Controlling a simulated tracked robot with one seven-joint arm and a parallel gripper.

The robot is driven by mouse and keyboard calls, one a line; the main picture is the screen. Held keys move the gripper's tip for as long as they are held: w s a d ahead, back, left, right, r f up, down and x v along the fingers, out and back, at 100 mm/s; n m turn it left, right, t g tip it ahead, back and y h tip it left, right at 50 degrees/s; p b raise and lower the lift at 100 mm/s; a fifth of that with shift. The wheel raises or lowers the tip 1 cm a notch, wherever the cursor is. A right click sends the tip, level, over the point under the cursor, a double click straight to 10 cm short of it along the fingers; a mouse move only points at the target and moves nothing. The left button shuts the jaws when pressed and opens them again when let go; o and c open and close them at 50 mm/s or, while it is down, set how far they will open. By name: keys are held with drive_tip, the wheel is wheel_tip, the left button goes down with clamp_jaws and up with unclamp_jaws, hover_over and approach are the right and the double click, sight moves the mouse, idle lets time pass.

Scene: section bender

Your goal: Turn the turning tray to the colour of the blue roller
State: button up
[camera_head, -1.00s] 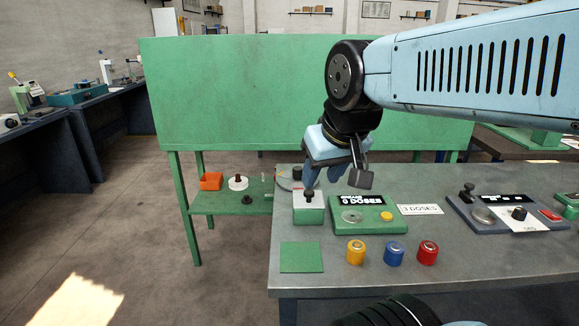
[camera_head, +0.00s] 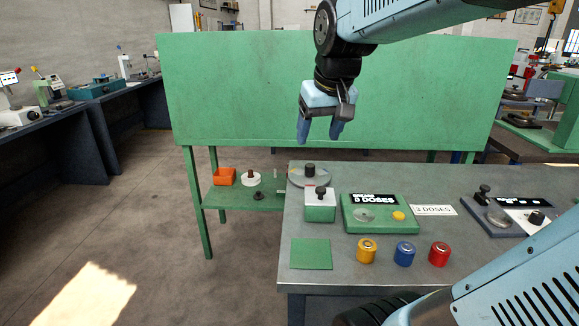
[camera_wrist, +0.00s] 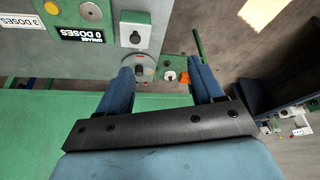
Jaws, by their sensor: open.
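The turning tray (camera_head: 312,183) is a grey disc with a dark knob on the left back part of the bench, behind a green box with a white top. It also shows in the wrist view (camera_wrist: 133,61), partly behind a finger, with a small red patch near its middle. The blue roller (camera_head: 404,254) stands upright at the bench front, between the yellow roller (camera_head: 366,251) and the red roller (camera_head: 439,254). My gripper (camera_head: 319,136) is open and empty, fingers down, above the tray and apart from it. Its fingers also show in the wrist view (camera_wrist: 160,70).
The green box (camera_head: 320,212) has a black knob on top. Right of it are the grease unit (camera_head: 379,225) reading 0 DOSES and a 3 DOSES card (camera_head: 433,210). A tall green panel (camera_head: 240,90) stands behind. A green mat (camera_head: 311,254) lies bare at the front left.

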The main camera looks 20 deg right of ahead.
drive_tip(key=w+d+g, duration=0.1)
drive_tip(key=w+d, duration=0.2)
drive_tip(key=w, duration=0.8)
drive_tip(key=m+g, duration=0.1)
drive_tip(key=g, duration=0.2)
hover_over(309, 164)
wheel_tip(309, 164, down, 17)
wheel_tip(309, 164, down, 13)
drive_tip(key=shift+d+f, duration=0.1)
drive_tip(key=shift+f, duration=0.05)
